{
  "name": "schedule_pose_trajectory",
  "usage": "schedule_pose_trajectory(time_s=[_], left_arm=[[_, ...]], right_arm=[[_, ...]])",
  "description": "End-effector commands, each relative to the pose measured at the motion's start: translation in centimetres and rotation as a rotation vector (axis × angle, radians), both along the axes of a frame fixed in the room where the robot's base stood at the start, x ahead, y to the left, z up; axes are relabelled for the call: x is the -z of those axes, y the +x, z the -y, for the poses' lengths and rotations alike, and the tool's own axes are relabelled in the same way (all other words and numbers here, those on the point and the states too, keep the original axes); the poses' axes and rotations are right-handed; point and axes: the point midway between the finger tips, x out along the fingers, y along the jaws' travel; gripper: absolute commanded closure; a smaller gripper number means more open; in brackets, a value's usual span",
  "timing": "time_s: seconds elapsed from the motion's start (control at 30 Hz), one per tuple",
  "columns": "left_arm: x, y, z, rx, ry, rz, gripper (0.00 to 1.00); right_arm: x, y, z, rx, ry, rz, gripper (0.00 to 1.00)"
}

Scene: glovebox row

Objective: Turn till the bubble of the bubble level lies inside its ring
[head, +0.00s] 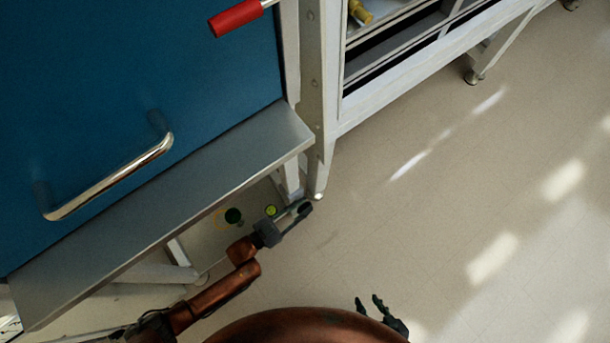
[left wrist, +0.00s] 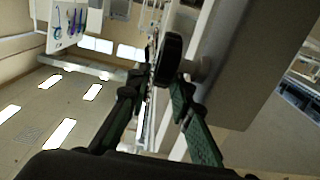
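A small round yellow-green bubble level (head: 271,210) sits on a pale surface below the steel ledge in the head view. It is too small there to tell where its bubble lies. A black round knob (left wrist: 168,60) shows nearly edge-on in the left wrist view, at the fingertips of my left gripper (left wrist: 157,82). The fingers are apart, with the knob at or just beyond their tips; I cannot tell whether they touch it. In the head view my left gripper (head: 290,217) is just right of the level. My right gripper (head: 372,302) is low in the head view, fingers apart and empty.
A steel ledge (head: 170,205) runs above the level, under a blue panel (head: 150,70) with a chrome handle (head: 115,180). A white frame leg (head: 313,100) stands close behind my left gripper. Floor at the right is clear.

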Motion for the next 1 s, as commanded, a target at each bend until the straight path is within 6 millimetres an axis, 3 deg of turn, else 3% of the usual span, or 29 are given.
schedule_pose_trajectory(time_s=[0.4,0.7,1.0], left_arm=[[-0.07,0.65,0.84,0.000,0.001,0.001,0.80],[-0.02,0.62,0.81,0.000,0.000,0.000,1.00],[0.08,0.57,0.77,-0.001,-0.002,0.001,1.00]], right_arm=[[0.50,0.00,0.14,0.000,-0.003,0.021,0.63],[0.52,-0.01,0.14,-0.001,-0.003,0.020,0.63],[0.61,0.01,0.14,0.000,-0.003,0.021,0.63]])
